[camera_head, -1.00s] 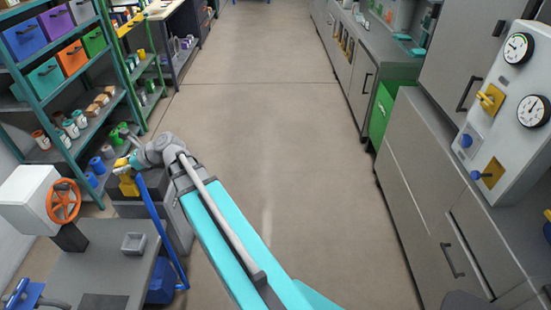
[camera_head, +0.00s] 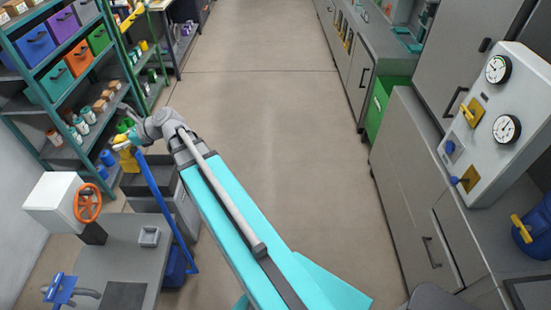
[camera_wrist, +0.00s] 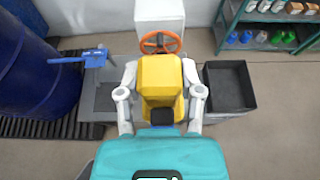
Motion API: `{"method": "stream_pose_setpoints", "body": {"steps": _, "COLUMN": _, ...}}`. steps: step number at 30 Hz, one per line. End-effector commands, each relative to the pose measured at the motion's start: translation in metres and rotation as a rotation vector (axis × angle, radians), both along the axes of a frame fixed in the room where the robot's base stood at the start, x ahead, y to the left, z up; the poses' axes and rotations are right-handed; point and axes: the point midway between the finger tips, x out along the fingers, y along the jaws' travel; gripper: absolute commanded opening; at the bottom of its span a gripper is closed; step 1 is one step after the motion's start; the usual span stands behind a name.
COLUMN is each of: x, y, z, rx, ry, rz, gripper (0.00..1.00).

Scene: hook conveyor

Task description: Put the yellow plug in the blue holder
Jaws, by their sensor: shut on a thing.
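The yellow plug (camera_wrist: 160,82) is a chunky block held between the two white-grey fingers of my gripper (camera_wrist: 160,92) in the wrist view. The fingers press on its left and right sides. In the head view my gripper (camera_head: 124,145) is at the far end of the turquoise arm, with the yellow plug (camera_head: 128,161) below it. A blue block with a bar handle (camera_wrist: 97,58) stands on the grey bench left of the plug in the wrist view. It also shows at lower left in the head view (camera_head: 61,291). I cannot tell whether it is the blue holder.
A white box with an orange handwheel (camera_head: 87,203) stands on the grey bench (camera_head: 115,262). A black open bin (camera_wrist: 230,87) is right of the plug. A blue drum (camera_wrist: 38,70) is at left. Shelves (camera_head: 60,85) line the left; cabinets (camera_head: 420,190) the right. The middle floor is clear.

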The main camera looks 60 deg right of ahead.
Motion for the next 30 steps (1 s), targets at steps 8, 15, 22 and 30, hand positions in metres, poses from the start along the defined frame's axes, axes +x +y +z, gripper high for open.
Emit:
{"method": "stream_pose_setpoints", "body": {"steps": 8, "x": 0.000, "y": 0.000, "z": 0.032, "rx": 0.001, "ry": -0.001, "rz": 0.000, "gripper": 0.00}}
{"method": "stream_pose_setpoints", "body": {"steps": 15, "x": 0.000, "y": 0.000, "z": 0.033, "rx": 0.001, "ry": -0.001, "rz": 0.000, "gripper": 0.00}}
{"method": "stream_pose_setpoints", "body": {"steps": 22, "x": 0.000, "y": 0.000, "z": 0.033, "rx": 0.001, "ry": -0.001, "rz": 0.000, "gripper": 0.00}}
{"method": "stream_pose_setpoints", "body": {"steps": 30, "x": 0.000, "y": -0.003, "z": 0.033, "rx": 0.001, "ry": -0.001, "rz": -0.004, "gripper": 0.00}}
